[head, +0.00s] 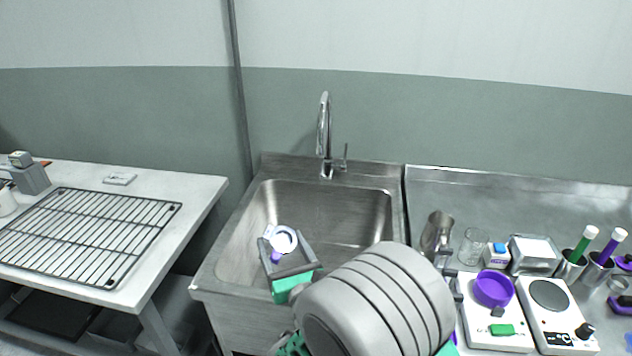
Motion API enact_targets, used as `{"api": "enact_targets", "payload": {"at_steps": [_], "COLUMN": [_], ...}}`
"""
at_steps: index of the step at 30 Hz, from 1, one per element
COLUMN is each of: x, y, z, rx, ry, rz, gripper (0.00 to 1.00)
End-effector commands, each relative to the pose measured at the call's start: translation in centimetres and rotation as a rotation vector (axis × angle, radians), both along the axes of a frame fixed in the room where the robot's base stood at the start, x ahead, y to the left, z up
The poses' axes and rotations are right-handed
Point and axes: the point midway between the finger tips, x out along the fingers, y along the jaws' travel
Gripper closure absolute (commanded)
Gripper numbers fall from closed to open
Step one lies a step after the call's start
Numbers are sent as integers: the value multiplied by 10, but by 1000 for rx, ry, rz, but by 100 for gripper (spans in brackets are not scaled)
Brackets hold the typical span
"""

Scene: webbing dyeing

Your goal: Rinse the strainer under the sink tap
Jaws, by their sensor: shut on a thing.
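The strainer (284,239) is a small round white piece with a purple handle (275,257). My gripper (283,252) is shut on it, and the grey fingers hide part of the handle. Gripper and strainer are over the front left part of the steel sink basin (345,205); their height above its floor is unclear. The chrome tap (324,125) stands at the sink's back edge, with a curved spout and a side lever. It is apart from the strainer, behind and to the right. No water stream shows.
My arm covers the sink's front right. A steel counter on the right holds a metal jug (437,233), a glass beaker (472,246), a purple bowl (493,289) on a scale and a hotplate (549,295). A wire rack (90,232) lies on the left table.

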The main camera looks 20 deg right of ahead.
Motion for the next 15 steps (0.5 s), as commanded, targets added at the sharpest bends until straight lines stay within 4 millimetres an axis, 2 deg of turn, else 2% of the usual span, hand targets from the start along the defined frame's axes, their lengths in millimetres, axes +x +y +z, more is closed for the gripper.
{"api": "enact_targets", "payload": {"at_steps": [6, 15], "x": [4, 3], "y": [8, 6], "z": [0, 1], "rx": [0, 0], "ry": [-1, -1], "rz": [1, -1], "gripper": [69, 69]}}
